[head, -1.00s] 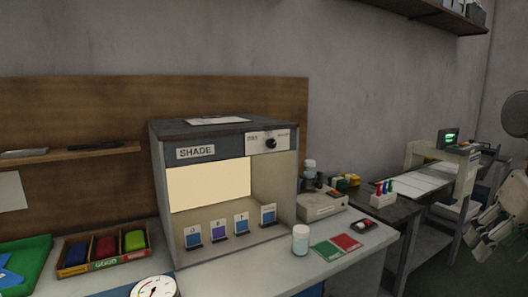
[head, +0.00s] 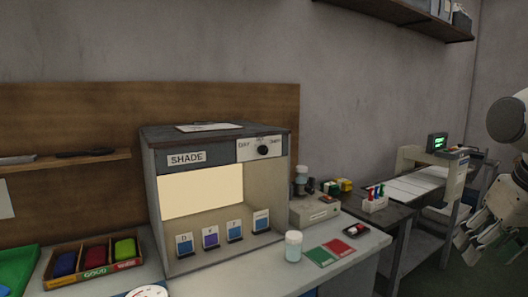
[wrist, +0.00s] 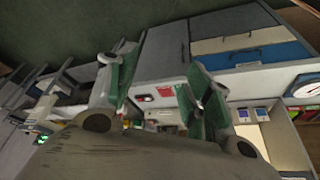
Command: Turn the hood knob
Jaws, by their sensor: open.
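The hood is a grey box marked SHADE (head: 215,133) on the bench, with a lit cream back panel. Its black round knob (head: 262,150) sits on a white labelled plate at the upper right of the front. The knob's exact pointing direction is too small to tell. My gripper (head: 482,248) is at the far right in the head view, well apart from the knob. In the wrist view my gripper (wrist: 160,85) shows two spread green-lined fingers with nothing held between them. I cannot make out the knob in the wrist view.
Several blue-toned sample cards (head: 210,237) stand inside the hood. A capped jar (head: 293,246), green and red cards (head: 330,252) and a grey device (head: 314,211) are on the bench to its right. A box of coloured socks (head: 95,278) stands at left. A shelf (head: 420,22) hangs above.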

